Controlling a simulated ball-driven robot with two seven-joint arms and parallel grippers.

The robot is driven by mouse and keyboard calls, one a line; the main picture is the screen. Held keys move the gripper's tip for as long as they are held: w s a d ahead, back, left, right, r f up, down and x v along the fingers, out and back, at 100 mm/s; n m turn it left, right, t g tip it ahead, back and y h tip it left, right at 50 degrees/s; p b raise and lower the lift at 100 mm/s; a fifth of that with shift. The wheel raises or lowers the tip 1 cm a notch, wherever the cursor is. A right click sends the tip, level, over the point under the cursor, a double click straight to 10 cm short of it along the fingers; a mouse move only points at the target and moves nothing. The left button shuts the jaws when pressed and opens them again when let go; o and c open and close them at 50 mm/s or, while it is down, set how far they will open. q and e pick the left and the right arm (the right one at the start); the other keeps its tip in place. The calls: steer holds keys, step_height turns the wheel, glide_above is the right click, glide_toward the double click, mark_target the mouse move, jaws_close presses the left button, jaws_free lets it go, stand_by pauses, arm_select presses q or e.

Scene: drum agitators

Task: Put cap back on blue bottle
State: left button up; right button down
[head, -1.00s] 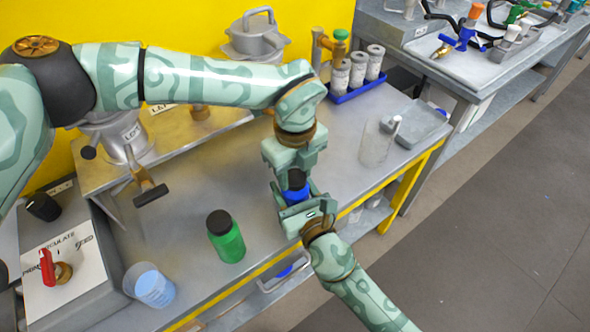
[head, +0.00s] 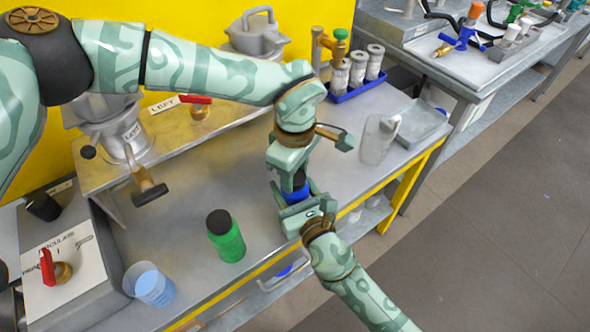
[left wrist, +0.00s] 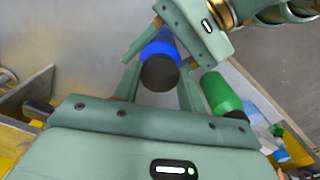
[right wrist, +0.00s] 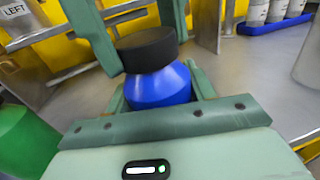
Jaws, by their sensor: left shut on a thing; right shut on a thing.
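The blue bottle (head: 296,191) is upright between the fingers of my right gripper (head: 297,200), which is shut on it. It also shows in the right wrist view (right wrist: 160,88). The black cap (right wrist: 148,48) sits on top of the bottle, and I see no clear gap between them. The cap also shows in the left wrist view (left wrist: 160,73). My left gripper (head: 293,178) reaches down from above and is shut on the cap, a finger on each side. The threads and neck are hidden under the cap.
A green bottle (head: 226,242) with a black cap and a beaker of blue liquid (head: 153,287) stand at the front left. A clear jug (head: 376,142), a blue rack of vials (head: 357,85) and a grey tray (head: 418,123) are to the right. The bench middle is clear.

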arm_select(q)
steer(key=m, duration=0.2)
steer(key=shift+w+m, duration=0.1)
steer(key=shift+m, duration=0.2)
steer(key=o, duration=1.2)
arm_select(e)
steer(key=shift+c, duration=2.3)
jaws_free()
arm_select(q)
step_height(320, 180, up, 12)
steer(key=shift+f, duration=0.1)
arm_select(e)
steer(key=shift+s, duration=0.1)
arm_select(q)
steer(key=shift+f+b, duration=0.45)
steer(key=shift+f, duration=0.1)
arm_select(e)
steer(key=v, duration=1.6)
